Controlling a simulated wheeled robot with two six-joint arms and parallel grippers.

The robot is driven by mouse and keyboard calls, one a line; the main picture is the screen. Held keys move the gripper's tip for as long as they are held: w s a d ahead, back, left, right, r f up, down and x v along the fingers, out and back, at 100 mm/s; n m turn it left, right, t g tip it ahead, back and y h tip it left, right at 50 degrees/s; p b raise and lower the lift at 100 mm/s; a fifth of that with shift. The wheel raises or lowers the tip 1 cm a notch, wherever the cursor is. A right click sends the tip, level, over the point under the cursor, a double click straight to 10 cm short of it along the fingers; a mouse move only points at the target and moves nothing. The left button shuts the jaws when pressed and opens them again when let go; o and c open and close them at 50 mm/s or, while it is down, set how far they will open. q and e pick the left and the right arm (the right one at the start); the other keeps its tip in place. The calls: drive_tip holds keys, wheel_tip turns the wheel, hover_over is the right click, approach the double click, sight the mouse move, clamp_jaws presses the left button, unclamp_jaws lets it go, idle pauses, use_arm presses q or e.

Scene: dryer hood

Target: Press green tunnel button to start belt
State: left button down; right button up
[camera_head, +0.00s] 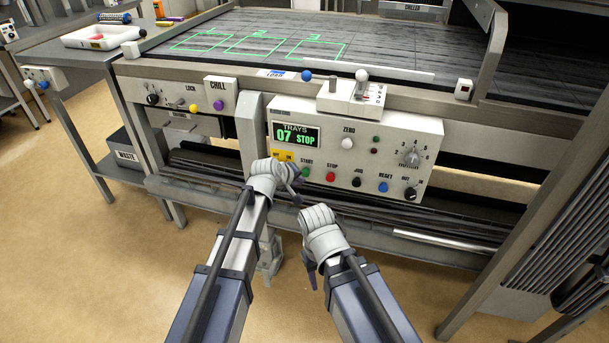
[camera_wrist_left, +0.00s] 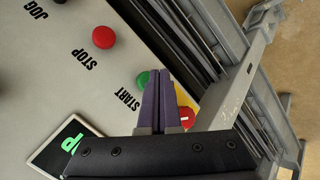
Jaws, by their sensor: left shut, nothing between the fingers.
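The green START button (camera_head: 305,171) sits on the grey control panel (camera_head: 420,140), in the row left of the red STOP button (camera_head: 331,176). My left gripper (camera_head: 297,192) is at the panel's lower left, close to the green button. In the left wrist view its shut, empty fingers (camera_wrist_left: 158,78) overlap the green button (camera_wrist_left: 143,78), covering part of it. I cannot tell whether they touch it. The display (camera_head: 298,136) reads "TRAYS 07 STOP". My right gripper (camera_head: 308,268) hangs below the panel, away from the buttons; its finger state is unclear.
Right of STOP are a black JOG button (camera_head: 356,181) and a blue RESET button (camera_head: 382,187). A red knob (camera_wrist_left: 185,118) on yellow lies beside the fingers in the left wrist view. The belt (camera_head: 390,45) with green outlines lies above. Rollers (camera_head: 200,165) run below.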

use_arm(q)
drive_tip(key=shift+w, duration=0.15)
idle(0.3)
drive_tip(key=shift+w+d, duration=0.15)
drive_tip(key=shift+w, duration=0.15)
drive_tip(key=shift+w+d, duration=0.25)
drive_tip(key=shift+w, duration=0.5)
idle(1.0)
idle(0.3)
drive_tip(key=shift+s+a, duration=0.2)
drive_tip(key=shift+s, duration=0.4)
drive_tip(key=shift+s+a, duration=0.2)
drive_tip(key=shift+s, duration=0.4)
drive_tip(key=s, duration=0.1)
drive_tip(key=s+a, duration=0.1)
drive_tip(key=s, duration=0.2)
drive_tip(key=shift+s+a, duration=0.3)
drive_tip(key=shift+s, duration=0.05)
